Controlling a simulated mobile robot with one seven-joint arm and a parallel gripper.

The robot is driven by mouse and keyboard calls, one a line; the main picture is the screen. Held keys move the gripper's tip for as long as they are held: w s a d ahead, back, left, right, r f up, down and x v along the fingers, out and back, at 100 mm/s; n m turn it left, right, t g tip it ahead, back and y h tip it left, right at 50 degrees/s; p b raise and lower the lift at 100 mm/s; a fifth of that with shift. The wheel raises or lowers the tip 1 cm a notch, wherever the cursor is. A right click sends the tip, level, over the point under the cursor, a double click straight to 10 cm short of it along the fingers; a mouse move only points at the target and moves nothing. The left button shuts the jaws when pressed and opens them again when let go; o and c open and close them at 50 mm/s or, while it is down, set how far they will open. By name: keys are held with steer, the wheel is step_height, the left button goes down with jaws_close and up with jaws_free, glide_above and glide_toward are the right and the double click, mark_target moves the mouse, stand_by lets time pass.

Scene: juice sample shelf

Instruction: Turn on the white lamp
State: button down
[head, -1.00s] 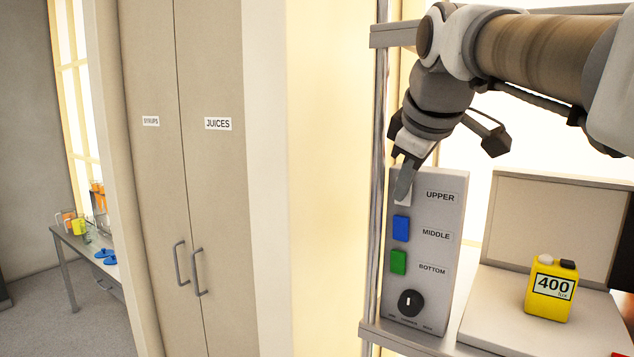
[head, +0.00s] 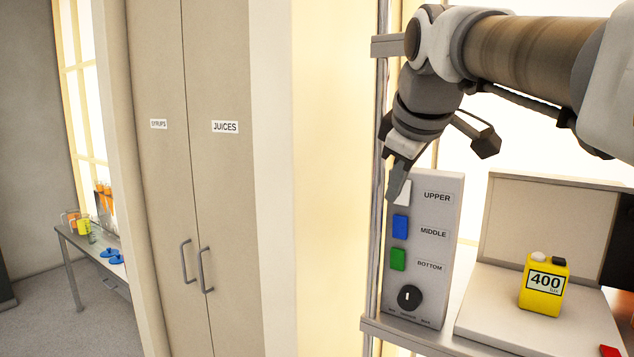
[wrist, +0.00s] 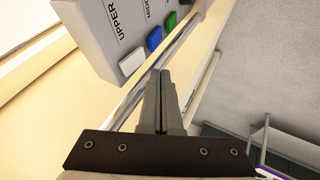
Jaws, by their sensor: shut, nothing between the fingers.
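A grey control panel (head: 430,285) stands on the shelf, with a white button (head: 404,193) labelled UPPER, a blue one (head: 400,227) labelled MIDDLE and a green one (head: 398,259) labelled BOTTOM. A black dial (head: 409,297) sits below them. My gripper (head: 396,192) is shut and empty, its fingertips just left of the white button and overlapping its edge in the head view. In the wrist view the shut fingers (wrist: 161,78) appear beside the white button (wrist: 132,62), with a small gap. No lamp can be clearly identified.
A metal post (head: 378,200) runs close along the panel's left side. A yellow 400 lux meter (head: 544,284) stands on a pale plate to the right. Cabinet doors (head: 220,200) and a side table (head: 85,245) with glassware are at the left.

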steer(key=p+v, duration=0.1)
steer(key=v, duration=0.9)
steer(key=shift+r, duration=0.2)
steer(key=p, duration=0.2)
steer(key=shift+w+a+r+p, duration=0.1)
steer(key=shift+a+r+p, duration=0.05)
steer(key=shift+p, duration=0.25)
